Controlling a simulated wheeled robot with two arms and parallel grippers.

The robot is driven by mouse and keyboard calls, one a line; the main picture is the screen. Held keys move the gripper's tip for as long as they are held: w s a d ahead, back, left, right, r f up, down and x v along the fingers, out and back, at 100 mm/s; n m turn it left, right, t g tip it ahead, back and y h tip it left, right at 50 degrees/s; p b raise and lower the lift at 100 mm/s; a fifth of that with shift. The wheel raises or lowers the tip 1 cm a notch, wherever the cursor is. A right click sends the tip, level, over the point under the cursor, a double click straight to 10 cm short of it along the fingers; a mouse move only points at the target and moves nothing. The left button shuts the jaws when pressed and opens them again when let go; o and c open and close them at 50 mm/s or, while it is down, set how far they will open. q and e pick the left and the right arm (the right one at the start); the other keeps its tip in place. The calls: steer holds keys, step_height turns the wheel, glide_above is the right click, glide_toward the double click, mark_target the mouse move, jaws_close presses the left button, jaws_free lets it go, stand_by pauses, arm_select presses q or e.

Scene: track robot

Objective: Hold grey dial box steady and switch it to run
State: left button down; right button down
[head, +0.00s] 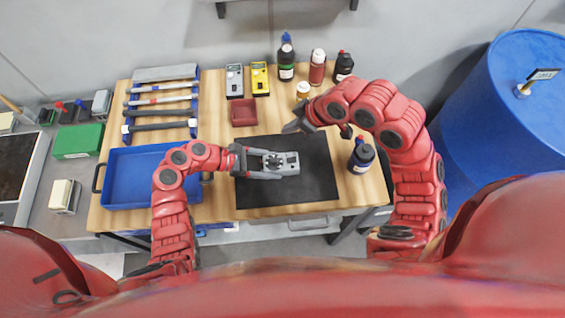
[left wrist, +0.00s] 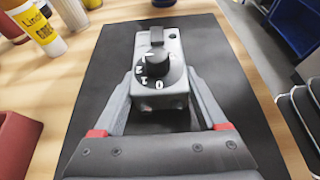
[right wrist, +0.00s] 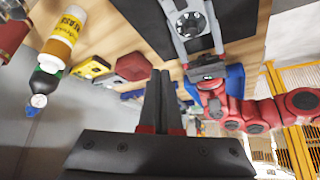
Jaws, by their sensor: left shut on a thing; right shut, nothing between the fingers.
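The grey dial box (head: 292,167) lies on the black mat (head: 315,190). My left gripper (head: 274,163) is shut on its two sides. In the left wrist view the box (left wrist: 158,98) sits between the fingers, with a black knob (left wrist: 157,63) on top and white marks, including 0, 1 and 2, around it. Which mark the knob points at is hard to tell. My right gripper (head: 288,128) is shut and empty, above the mat's back edge, apart from the box. In the right wrist view its fingers (right wrist: 160,90) are together; the box's dial (right wrist: 188,22) shows beyond.
A dark red bin (head: 244,112), two meters and several bottles stand at the back. A blue drum (head: 525,90) is farther right.

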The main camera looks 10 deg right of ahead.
steer(key=shift+n+g+h, duration=0.5)
steer(key=shift+g+h, duration=0.2)
steer(key=shift+h, duration=0.1)
steer(key=s+f, duration=0.1)
steer(key=f, duration=0.1)
steer(key=s+d+f, duration=0.2)
steer(key=f, duration=0.1)
steer(key=shift+s+f, duration=0.2)
steer(key=shift+f, duration=0.1)
steer(key=shift+w+f, duration=0.1)
steer(key=shift+f, duration=1.05)
steer(key=shift+a, duration=0.1)
steer(key=shift+f, duration=0.8)
steer(key=shift+r, duration=3.05)
